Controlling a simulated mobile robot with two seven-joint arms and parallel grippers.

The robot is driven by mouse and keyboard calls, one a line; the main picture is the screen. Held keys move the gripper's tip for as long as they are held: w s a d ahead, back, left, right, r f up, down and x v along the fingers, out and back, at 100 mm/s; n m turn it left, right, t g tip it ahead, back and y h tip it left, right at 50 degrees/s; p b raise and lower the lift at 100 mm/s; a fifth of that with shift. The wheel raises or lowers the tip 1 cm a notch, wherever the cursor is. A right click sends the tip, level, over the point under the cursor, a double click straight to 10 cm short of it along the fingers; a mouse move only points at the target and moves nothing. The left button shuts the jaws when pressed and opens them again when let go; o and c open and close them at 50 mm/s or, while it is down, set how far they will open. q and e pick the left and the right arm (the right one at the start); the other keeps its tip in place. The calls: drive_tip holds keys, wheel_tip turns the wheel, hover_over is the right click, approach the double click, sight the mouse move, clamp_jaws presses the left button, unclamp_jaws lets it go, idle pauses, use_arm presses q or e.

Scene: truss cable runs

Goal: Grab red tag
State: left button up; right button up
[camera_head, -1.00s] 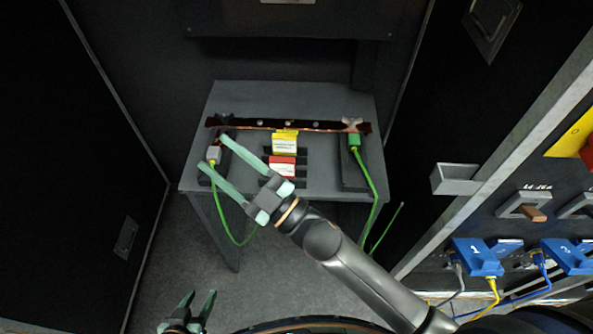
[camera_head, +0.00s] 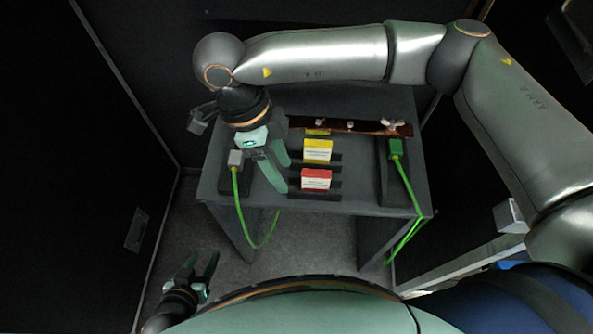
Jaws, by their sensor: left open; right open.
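The red tag (camera_head: 316,180) has a white label and sits in a dark holder on the front part of the grey table. My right gripper (camera_head: 284,176) is open and empty, over the table just left of the red tag. Its fingers point down and toward the front, and they appear apart from the tag. My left gripper (camera_head: 203,257) is open and empty, low at the lower left, away from the table top.
A yellow tag (camera_head: 318,151) sits just behind the red one. A copper-coloured bar (camera_head: 365,126) crosses the back of the table (camera_head: 350,207). Green cables hang from a grey plug (camera_head: 236,158) at left and a green plug (camera_head: 395,147) at right.

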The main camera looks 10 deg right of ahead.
sight(312, 172)
drive_tip(key=shift+t+h, duration=0.5)
drive_tip(key=shift+h, duration=0.2)
drive_tip(key=d+f, duration=0.1)
drive_tip(key=w+d+f, duration=0.1)
drive_tip(key=d, duration=0.1)
drive_tip(key=w+d+f+p, duration=0.1)
drive_tip(key=f, duration=0.1)
drive_tip(key=shift+d+f, duration=0.1)
drive_tip(key=shift+d, duration=0.3)
drive_tip(key=shift+d+f, duration=0.2)
drive_tip(key=shift+f, duration=0.35)
drive_tip(key=p+x, duration=0.1)
drive_tip(key=x, duration=0.3)
drive_tip(key=shift+w+d+f+p, duration=0.15)
drive_tip(key=shift+d+p, duration=0.05)
drive_tip(key=shift+p, duration=0.15)
drive_tip(key=shift+d+f, duration=0.1)
drive_tip(key=shift+f, duration=0.3)
clamp_jaws()
